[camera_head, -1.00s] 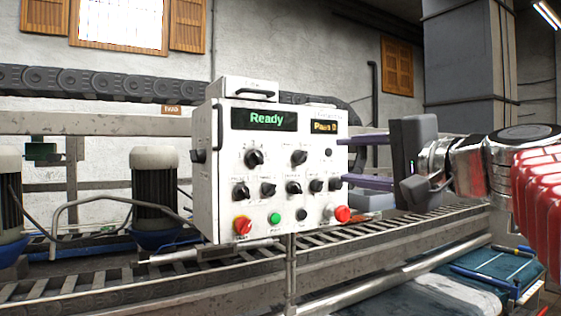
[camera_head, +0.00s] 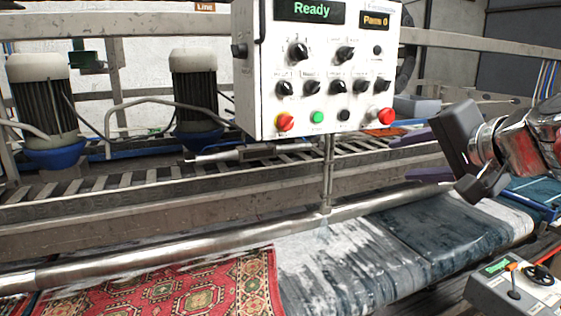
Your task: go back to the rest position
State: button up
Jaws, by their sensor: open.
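My gripper (camera_head: 399,158) is at the right of the head view, its two purple fingers apart and pointing left. It looks empty. The fingers show just below and right of the white control panel (camera_head: 262,85), in front of the rail behind. The panel reads "Ready" in green and has black knobs, a green button and red buttons. Whether the fingers touch anything behind them cannot be told, but no contact shows.
A red patterned rug (camera_head: 180,290) lies at lower left beside a wet, foamy dark belt (camera_head: 400,235). A steel roller (camera_head: 130,262) runs along the machine. A small grey control box (camera_head: 515,292) with a joystick stands at lower right. Two motors (camera_head: 195,95) stand behind.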

jog(key=s+a+f+n+g+h, duration=0.1)
jog(key=s+a+f+n+g, duration=0.1)
jog(key=s+f, duration=0.4)
jog(key=s+a+f+n+g+h, duration=0.1)
jog(key=s+f, duration=0.5)
jog(key=f, duration=0.8)
jog(key=s+a+f+n+g+h, duration=0.1)
jog(key=s+a+f+n+g, duration=0.3)
jog(key=f, duration=0.6)
jog(key=s+n, duration=0.2)
jog(key=n, duration=0.1)
jog(key=shift+a+f, duration=0.15)
jog(key=shift+a, duration=0.1)
jog(key=shift+c, duration=0.3)
